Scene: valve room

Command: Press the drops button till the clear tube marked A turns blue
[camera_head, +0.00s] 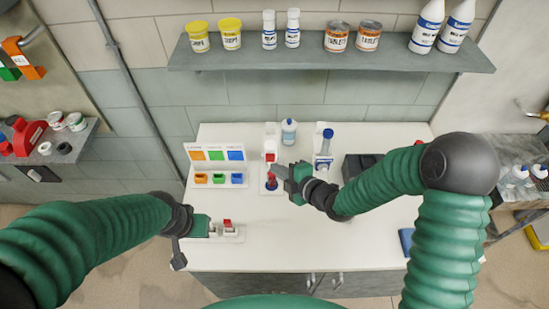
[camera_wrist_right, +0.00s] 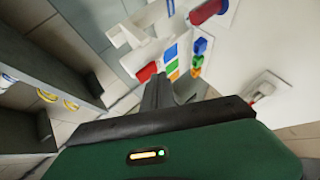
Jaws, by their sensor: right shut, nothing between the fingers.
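A white dispenser with a red front part (camera_head: 270,157) stands at the table's middle; I cannot read a label marking the drops button. Below it stands a small red and dark blue upright piece (camera_head: 271,182); a red and blue cylinder also shows at the top of the right wrist view (camera_wrist_right: 207,11). No letter A is legible. My right gripper (camera_head: 277,173) is shut and empty, close beside these; contact cannot be told. My left gripper (camera_head: 211,228) is at the table's front left, beside a white base with a red-topped part (camera_head: 227,224); its fingers are unclear.
A colour card with orange, green and blue squares (camera_head: 215,156) stands behind small coloured blocks (camera_head: 218,179). A clear bottle (camera_head: 289,132) and a blue-capped bottle (camera_head: 326,143) stand at the back. A dark box (camera_head: 358,165) is right. A shelf (camera_head: 330,61) hangs above.

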